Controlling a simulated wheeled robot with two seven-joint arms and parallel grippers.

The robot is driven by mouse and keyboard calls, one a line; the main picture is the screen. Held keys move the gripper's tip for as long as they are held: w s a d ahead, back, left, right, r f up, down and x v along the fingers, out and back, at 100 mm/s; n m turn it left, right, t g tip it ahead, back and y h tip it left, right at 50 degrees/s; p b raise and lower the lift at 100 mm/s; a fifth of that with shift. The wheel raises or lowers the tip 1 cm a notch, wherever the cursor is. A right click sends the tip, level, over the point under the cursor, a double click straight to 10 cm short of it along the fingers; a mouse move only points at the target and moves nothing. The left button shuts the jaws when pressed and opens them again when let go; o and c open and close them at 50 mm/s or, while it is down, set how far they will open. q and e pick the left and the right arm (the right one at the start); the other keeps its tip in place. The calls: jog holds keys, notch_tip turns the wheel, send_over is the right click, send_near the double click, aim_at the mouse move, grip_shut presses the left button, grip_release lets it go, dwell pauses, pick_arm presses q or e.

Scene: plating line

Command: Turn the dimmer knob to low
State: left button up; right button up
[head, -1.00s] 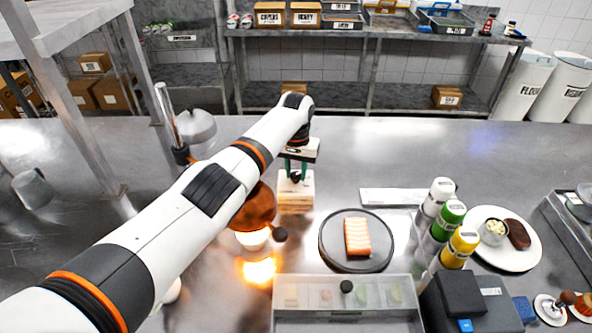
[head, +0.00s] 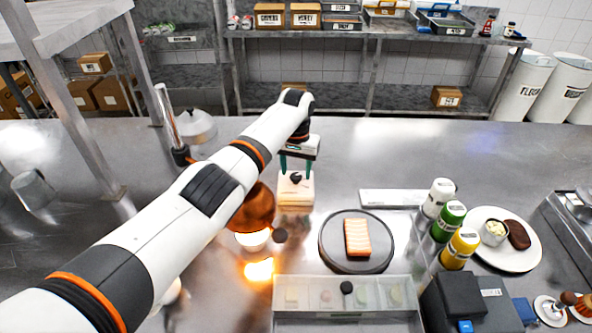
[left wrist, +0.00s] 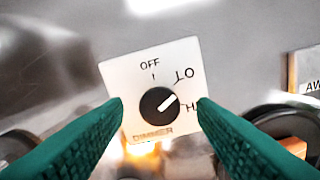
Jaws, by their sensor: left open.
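The dimmer knob (left wrist: 158,105) is a round black knob with a white pointer line, on a white plate (left wrist: 143,70) marked OFF, LO and HI. Its pointer aims to the upper right, between the LO and HI marks. In the head view the knob (head: 296,178) sits on a pale block (head: 296,198). My left gripper (head: 297,163) is open above the knob. In the left wrist view its green fingers (left wrist: 160,108) stand apart on either side of the knob, with clear gaps. My right gripper is not in view.
A copper heat lamp (head: 254,208) hangs left of the block, glowing onto the counter. A dark round plate (head: 335,259) with a salmon piece (head: 357,238), several bottles and a clear-lidded bin (head: 345,318) stand to the right and in front.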

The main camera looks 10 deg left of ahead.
aim_at(296, 175)
pick_arm(q)
notch_tip(296, 175, up, 11)
jog(key=b, duration=0.2)
jog(key=shift+r, duration=0.1)
